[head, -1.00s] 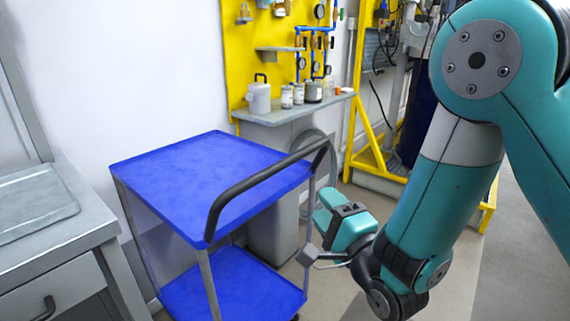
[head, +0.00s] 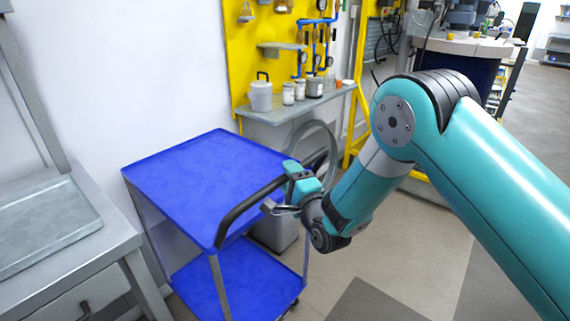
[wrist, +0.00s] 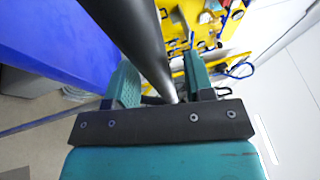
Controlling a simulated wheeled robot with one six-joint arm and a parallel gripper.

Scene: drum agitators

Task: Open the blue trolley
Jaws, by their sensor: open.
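The blue trolley (head: 205,175) stands in the middle of the head view, with a blue top shelf, a blue lower shelf and grey posts. Its black curved handle (head: 243,211) rises along the right side of the top. My gripper (head: 277,207) is at the handle's right side. In the wrist view the handle (wrist: 135,40) passes between the two open fingers of my gripper (wrist: 160,82), and a blue shelf edge (wrist: 60,40) shows at the left. I cannot tell whether the fingers touch the handle.
A grey workbench (head: 110,245) with a drawer stands close on the left. Behind the trolley a grey shelf (head: 290,112) holds jars below a yellow tool board (head: 235,60). A yellow frame (head: 360,120) stands farther back. Floor at the lower right (head: 420,270) is clear.

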